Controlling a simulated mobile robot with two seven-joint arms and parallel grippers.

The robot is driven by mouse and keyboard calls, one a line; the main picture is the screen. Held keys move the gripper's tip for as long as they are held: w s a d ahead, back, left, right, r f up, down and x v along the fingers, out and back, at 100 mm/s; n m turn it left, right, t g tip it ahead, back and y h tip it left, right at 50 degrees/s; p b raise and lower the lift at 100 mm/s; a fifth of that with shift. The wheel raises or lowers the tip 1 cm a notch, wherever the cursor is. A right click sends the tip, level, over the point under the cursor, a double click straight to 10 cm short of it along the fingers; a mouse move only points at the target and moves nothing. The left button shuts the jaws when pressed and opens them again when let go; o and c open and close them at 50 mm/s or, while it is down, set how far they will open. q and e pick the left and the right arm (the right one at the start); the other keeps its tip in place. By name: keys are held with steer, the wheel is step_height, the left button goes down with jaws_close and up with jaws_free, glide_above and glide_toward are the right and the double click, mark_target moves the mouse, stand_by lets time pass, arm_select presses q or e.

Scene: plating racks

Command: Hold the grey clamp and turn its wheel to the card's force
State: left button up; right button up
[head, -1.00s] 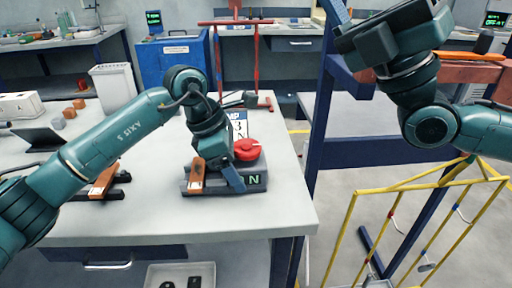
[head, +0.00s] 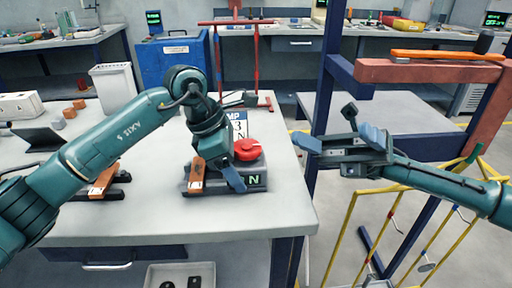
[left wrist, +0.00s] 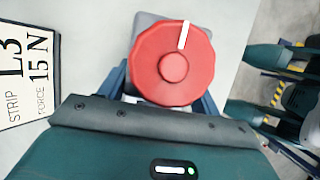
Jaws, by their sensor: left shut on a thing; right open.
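The grey clamp (head: 262,173) stands on the table near its right front part, with a red wheel (head: 247,149) on top. In the left wrist view the wheel (left wrist: 172,68) carries a white mark near its top, slightly right. My left gripper (head: 222,178) is shut on the clamp, its blue fingers below the wheel. The clamp's display shows an "N"; its digits are hidden by a finger. The card (head: 239,122), partly hidden in the head view, reads "STRIP L3, FORCE 15 N" in the left wrist view (left wrist: 28,62). My right gripper (head: 318,150) is open and empty, right of the table.
A brown bar (head: 196,176) lies at the clamp's left side. Another brown piece on a black base (head: 103,182) lies further left. A red stand (head: 257,65) rises behind. A yellow frame (head: 345,225) and blue posts stand right of the table, under my right arm.

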steer(key=w+f+n+t+h, duration=0.2)
steer(key=w+f+t, duration=0.35)
steer(key=w, duration=0.25)
steer(key=t+h, duration=0.2)
steer(key=t, duration=0.4)
glide_toward(256, 148)
steer(key=shift+g, duration=0.25)
steer(key=a, duration=0.3)
steer(key=a+f, duration=0.1)
steer(key=a, duration=0.5)
steer(key=shift+a+f, duration=0.25)
steer(key=shift+a, duration=0.15)
steer(key=c, duration=1)
